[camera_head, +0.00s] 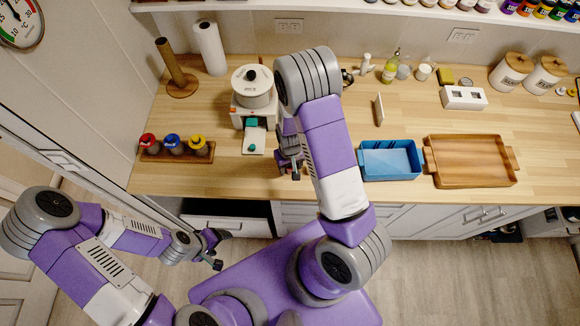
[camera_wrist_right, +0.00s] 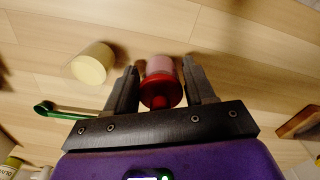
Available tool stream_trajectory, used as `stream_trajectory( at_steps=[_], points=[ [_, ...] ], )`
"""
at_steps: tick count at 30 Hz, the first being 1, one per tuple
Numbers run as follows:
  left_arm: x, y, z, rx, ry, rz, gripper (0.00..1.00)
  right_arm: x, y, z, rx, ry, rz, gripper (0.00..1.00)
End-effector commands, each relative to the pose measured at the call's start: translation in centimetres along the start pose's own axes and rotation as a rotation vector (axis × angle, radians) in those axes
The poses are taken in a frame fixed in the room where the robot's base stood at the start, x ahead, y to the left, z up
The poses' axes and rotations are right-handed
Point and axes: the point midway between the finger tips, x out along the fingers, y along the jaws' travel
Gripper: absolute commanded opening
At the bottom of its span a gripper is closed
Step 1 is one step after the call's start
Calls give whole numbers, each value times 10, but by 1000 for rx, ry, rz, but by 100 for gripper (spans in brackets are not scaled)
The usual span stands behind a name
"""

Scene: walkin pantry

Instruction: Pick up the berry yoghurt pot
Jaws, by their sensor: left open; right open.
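In the right wrist view, a pink pot with a red top (camera_wrist_right: 160,84) stands between the two fingers of my right gripper (camera_wrist_right: 162,82). No label is readable, so I cannot confirm that it is the berry one. The fingers are open on either side of it; contact is unclear. In the head view my right gripper (camera_head: 290,168) hangs over the counter's front part, and my arm hides the pot. My left gripper (camera_head: 216,248) is open and empty, low in front of the counter.
A cream cylinder (camera_wrist_right: 92,63) and a green-handled thing (camera_wrist_right: 62,112) lie near the pot. On the counter are a white appliance (camera_head: 252,95), a rack of coloured-lid jars (camera_head: 178,158), a blue bin (camera_head: 390,175) and a wooden tray (camera_head: 470,183).

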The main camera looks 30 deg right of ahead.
Motion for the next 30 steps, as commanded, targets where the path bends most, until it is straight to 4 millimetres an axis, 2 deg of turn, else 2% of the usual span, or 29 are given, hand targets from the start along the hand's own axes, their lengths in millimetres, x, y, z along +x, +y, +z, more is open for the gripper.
stream_trajectory(
  at_steps=[5, 8, 13, 14, 20, 23, 30],
  points=[
    [0, 0, 0, 0, 0, 0, 72, 0, 0, 0, 0, 1, 0, 54],
    [0, 0, 0, 0, 0, 0, 72, 0, 0, 0, 0, 1, 0, 42],
    [0, 0, 0, 0, 0, 0, 72, 0, 0, 0, 0, 1, 0, 16],
    [0, 0, 0, 0, 0, 0, 72, 0, 0, 0, 0, 1, 0, 14],
    [0, 0, 0, 0, 0, 0, 72, -1, 0, 0, 0, 1, 0, 14],
    [-1, 0, 0, 0, 0, 0, 72, -8, 0, -1, -1, 4, 0, 13],
    [-5, 2, 0, 0, 0, 0, 72, -54, -1, -2, -2, 7, -2, 13]
  ],
)
